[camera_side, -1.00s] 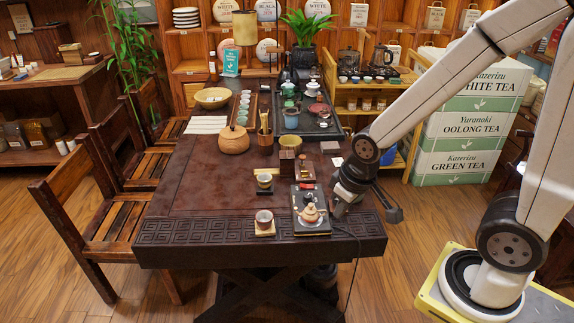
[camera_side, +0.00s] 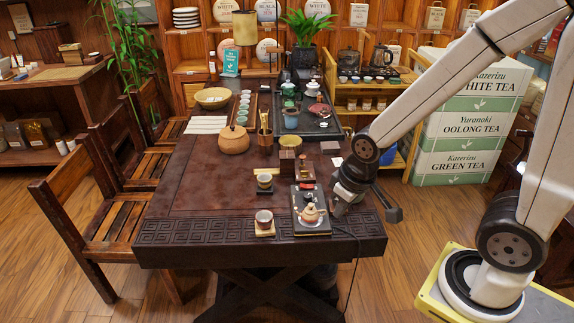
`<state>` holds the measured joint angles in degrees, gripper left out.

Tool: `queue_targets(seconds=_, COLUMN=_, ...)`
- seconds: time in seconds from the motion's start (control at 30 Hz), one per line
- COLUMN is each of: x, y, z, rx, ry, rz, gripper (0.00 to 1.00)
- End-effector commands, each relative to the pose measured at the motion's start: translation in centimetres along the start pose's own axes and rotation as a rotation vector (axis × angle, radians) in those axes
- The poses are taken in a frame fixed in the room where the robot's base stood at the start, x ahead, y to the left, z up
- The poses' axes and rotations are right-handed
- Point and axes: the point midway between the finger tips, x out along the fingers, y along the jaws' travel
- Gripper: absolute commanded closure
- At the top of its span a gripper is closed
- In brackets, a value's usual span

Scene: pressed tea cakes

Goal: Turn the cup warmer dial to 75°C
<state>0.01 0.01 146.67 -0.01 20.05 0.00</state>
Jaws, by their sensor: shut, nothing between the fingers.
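The cup warmer (camera_side: 310,228) is a flat dark plate near the table's front right, with a small teapot (camera_side: 311,214) on it. The warmer's dial is too small or hidden to make out, and so is its setting. My gripper (camera_side: 338,211) is shut and empty. It points down at the right side of the warmer, close beside it. Whether the fingertips touch the warmer or its dial cannot be told.
A cup on a coaster (camera_side: 264,221) stands left of the warmer, with a small cup on a stand (camera_side: 264,182) behind it. A dark box (camera_side: 305,172) sits behind the warmer. The tea tray (camera_side: 322,126) is farther back. The table's left front is clear.

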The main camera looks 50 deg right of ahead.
Motion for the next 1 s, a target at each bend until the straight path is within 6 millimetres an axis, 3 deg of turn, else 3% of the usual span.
queue_targets(seconds=0.07, x=0.0, y=0.0, z=0.0, rx=0.000, ry=0.000, rz=0.000, gripper=0.97)
queue_targets(seconds=0.3, x=0.3, y=0.2, z=-0.7, rx=-0.043, ry=-0.005, rz=0.007, gripper=0.23)
queue_targets(seconds=0.57, x=1.9, y=1.7, z=-4.2, rx=-0.290, ry=-0.039, rz=0.043, gripper=0.23)
queue_targets(seconds=1.0, x=8.0, y=6.9, z=-12.1, rx=-0.934, ry=-0.168, rz=0.119, gripper=0.23)
